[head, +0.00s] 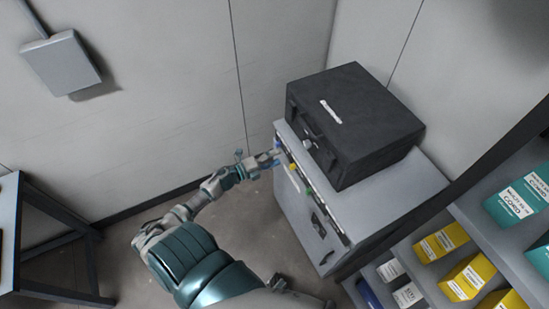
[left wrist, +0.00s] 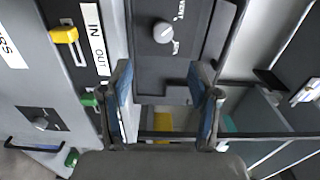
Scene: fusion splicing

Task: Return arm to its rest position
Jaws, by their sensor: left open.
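My left arm (head: 190,245) reaches from the bottom of the head view toward a grey cabinet. My left gripper (head: 272,155) is at the cabinet's upper left front edge. In the left wrist view its two blue-padded fingers (left wrist: 164,100) are spread apart with nothing between them. The cabinet's front panel (left wrist: 62,95) carries a yellow connector (left wrist: 64,35), green connectors and an "IN OUT" label. A dark case with a round knob (left wrist: 163,32) lies beyond the fingers. My right gripper does not show.
A black case (head: 355,120) stands on the grey cabinet (head: 395,200). Shelves at the right hold yellow boxes (head: 440,242) and teal boxes (head: 518,197). A dark-framed table (head: 60,240) is at the left. The floor between table and cabinet is partly open.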

